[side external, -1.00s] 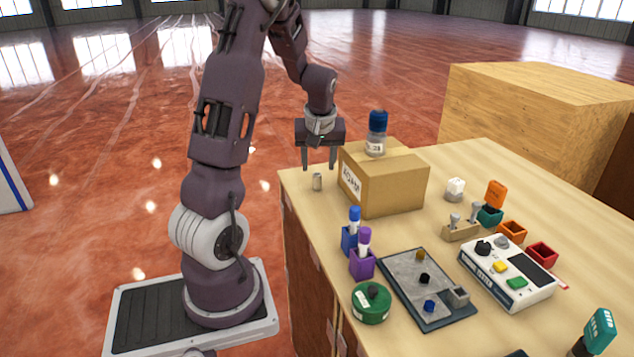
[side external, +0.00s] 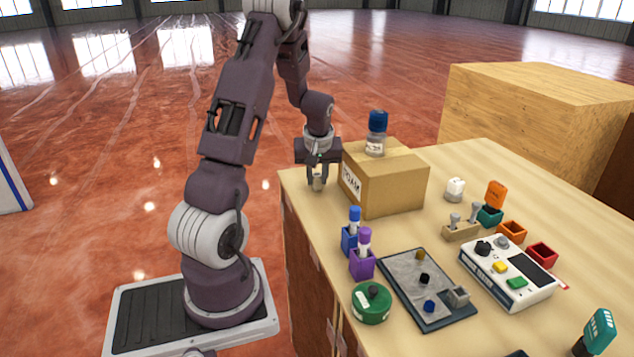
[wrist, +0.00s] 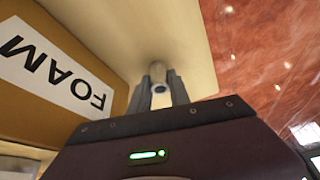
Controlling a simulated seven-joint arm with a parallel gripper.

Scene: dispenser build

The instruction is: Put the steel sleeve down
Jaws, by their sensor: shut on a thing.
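The steel sleeve (side external: 317,184) is a small grey upright cylinder at the far left corner of the wooden table (side external: 420,240). My gripper (side external: 317,181) is lowered over it with the fingers pointing down, one on each side of it. In the wrist view the sleeve (wrist: 160,84) shows between the two fingertips (wrist: 161,92), its open end facing the camera. The fingers are shut on it. Its lower end is at or very near the table top; I cannot tell whether it bears on it.
A cardboard box (side external: 395,188) marked FOAM stands close to the right of my gripper, with a blue-capped bottle (side external: 377,135) on top. The table's left edge is close by. Blue (side external: 350,238) and purple (side external: 362,262) holders with markers stand nearer the camera.

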